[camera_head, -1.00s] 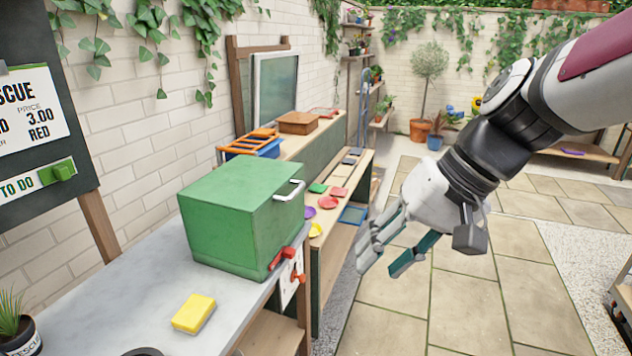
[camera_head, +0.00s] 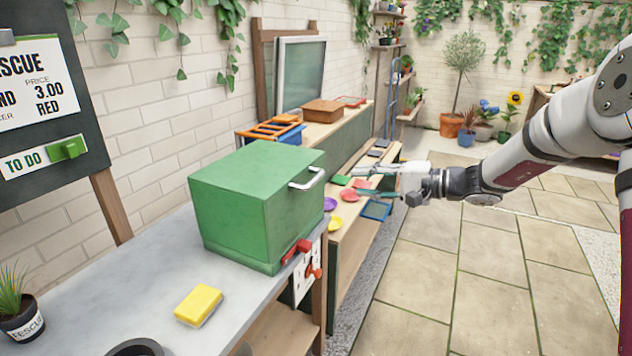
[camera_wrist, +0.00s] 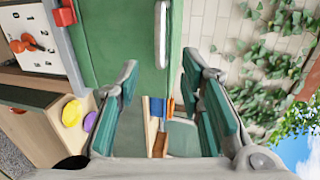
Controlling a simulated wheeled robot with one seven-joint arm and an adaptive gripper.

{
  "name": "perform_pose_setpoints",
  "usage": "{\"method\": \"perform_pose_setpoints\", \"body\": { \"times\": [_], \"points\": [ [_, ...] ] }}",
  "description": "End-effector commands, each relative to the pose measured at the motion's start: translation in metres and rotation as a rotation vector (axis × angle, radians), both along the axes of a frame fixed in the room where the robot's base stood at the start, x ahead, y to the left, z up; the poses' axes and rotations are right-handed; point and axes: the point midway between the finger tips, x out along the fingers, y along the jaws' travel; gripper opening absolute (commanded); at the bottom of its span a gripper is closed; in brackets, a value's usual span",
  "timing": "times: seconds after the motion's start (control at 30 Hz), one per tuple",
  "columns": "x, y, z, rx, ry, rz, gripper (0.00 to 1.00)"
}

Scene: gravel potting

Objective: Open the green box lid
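The green box (camera_head: 235,220) stands on the grey counter with its lid (camera_head: 255,170) closed. A silver bar handle (camera_head: 307,179) is on the lid's front side. My gripper (camera_head: 354,181) is to the right of the box, its fingers pointing left toward the handle, apart from it. In the wrist view my gripper (camera_wrist: 165,110) is open with nothing between its fingers. The handle (camera_wrist: 161,35) shows ahead of the fingers there, on the green box (camera_wrist: 110,40), turned sideways in the picture.
A yellow sponge (camera_head: 199,305) lies on the grey counter (camera_head: 130,300), with a potted plant (camera_head: 22,310) at the left. A red latch or knob (camera_head: 300,250) is at the box's lower corner. Behind, a wooden bench holds coloured plates and an orange rack (camera_head: 272,130).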

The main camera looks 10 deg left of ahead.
Motion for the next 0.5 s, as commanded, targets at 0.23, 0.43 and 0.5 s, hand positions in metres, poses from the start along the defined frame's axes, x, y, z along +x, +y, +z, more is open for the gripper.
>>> {"method": "perform_pose_setpoints", "body": {
  "times": [0.23, 0.43, 0.5],
  "points": [
    [0.010, 0.034, -0.007, 0.000, 0.000, 0.006, 0.35],
    [0.023, 0.071, -0.016, -0.001, 0.001, 0.005, 0.35],
    [0.028, 0.083, -0.018, -0.001, 0.001, 0.006, 0.35]
  ]
}}
